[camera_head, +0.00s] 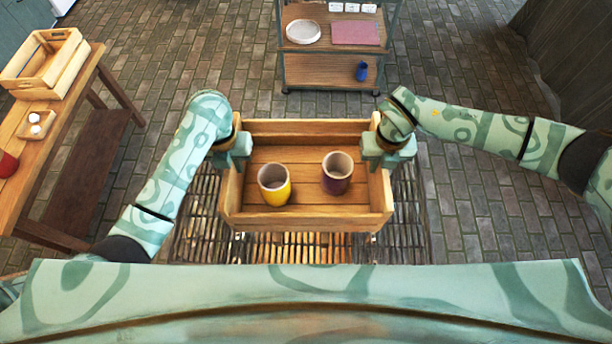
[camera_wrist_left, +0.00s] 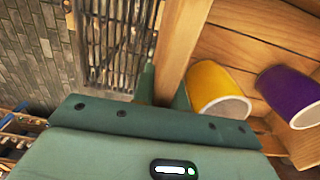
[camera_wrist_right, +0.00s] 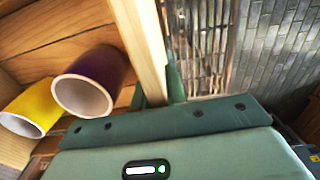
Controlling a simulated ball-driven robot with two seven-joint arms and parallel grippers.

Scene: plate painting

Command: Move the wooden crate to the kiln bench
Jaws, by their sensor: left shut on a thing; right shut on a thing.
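The wooden crate (camera_head: 305,222) is in front of me in the head view, roughly level. A yellow cup (camera_head: 274,185) and a purple cup (camera_head: 337,173) stand upright inside it, apart from each other. My left gripper (camera_head: 233,152) is shut on the crate's left wall, which also shows in the left wrist view (camera_wrist_left: 182,45). My right gripper (camera_head: 388,150) is shut on the right wall, seen in the right wrist view (camera_wrist_right: 140,40). A slatted metal grate (camera_head: 195,222) with a warm glow lies below the crate. I cannot tell whether they touch.
A wooden table (camera_head: 60,125) at the left holds another slatted crate (camera_head: 43,68), a small block with white pieces (camera_head: 35,125) and a red item (camera_head: 8,164). A shelf cart (camera_head: 318,68) stands at the back. Brick floor on the right is clear.

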